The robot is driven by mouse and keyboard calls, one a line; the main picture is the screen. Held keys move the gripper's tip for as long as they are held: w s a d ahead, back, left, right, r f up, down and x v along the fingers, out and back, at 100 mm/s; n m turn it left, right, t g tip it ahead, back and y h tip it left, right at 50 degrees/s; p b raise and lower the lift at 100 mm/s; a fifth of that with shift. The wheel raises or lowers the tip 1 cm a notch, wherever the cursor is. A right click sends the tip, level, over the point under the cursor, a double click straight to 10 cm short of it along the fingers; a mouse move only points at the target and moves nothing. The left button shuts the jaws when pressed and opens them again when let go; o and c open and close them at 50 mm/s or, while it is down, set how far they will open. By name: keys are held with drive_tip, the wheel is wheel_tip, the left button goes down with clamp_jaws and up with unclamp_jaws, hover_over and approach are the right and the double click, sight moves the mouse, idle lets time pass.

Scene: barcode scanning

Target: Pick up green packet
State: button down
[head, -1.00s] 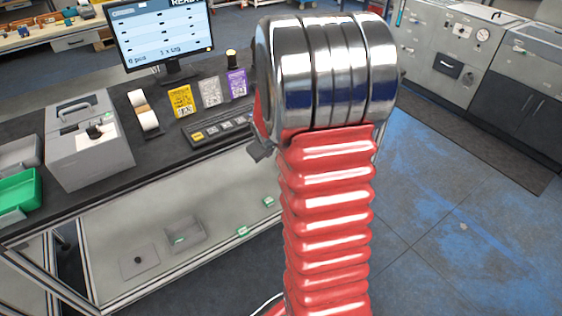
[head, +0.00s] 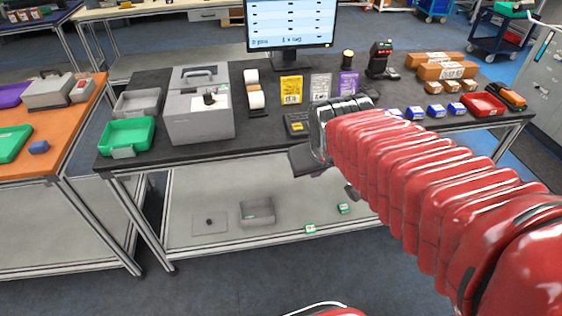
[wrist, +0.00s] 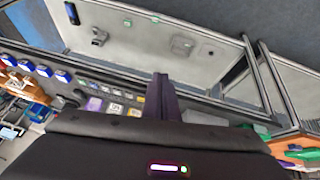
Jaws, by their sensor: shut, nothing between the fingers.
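Two small green-and-white packets lie on the pale lower shelf under the black workbench: one green packet (head: 310,228) by the shelf's front edge, and another green packet (head: 343,208) a little behind it to the right. Small green marks also show on the shelf in the wrist view (wrist: 127,22). My gripper (wrist: 161,78) is shut and empty, its fingers together in the middle of the wrist view. In the head view my red arm reaches to the bench's front edge, and its wrist hides the finger tips. The gripper is apart from both packets.
The workbench (head: 255,150) holds a grey box machine (head: 198,115), a green tray (head: 127,135), a monitor (head: 290,25), several blue boxes and a red tray (head: 484,104). A grey open box (head: 257,211) stands on the lower shelf. Open floor lies in front.

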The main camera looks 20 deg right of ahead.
drive_tip(key=s+a+r+y, duration=0.1)
drive_tip(key=s+a, duration=0.6)
drive_tip(key=s, duration=0.2)
drive_tip(key=shift+a+r+y, duration=0.35)
drive_tip(key=shift+a+y, duration=0.05)
drive_tip(key=c, duration=2.5)
unclamp_jaws()
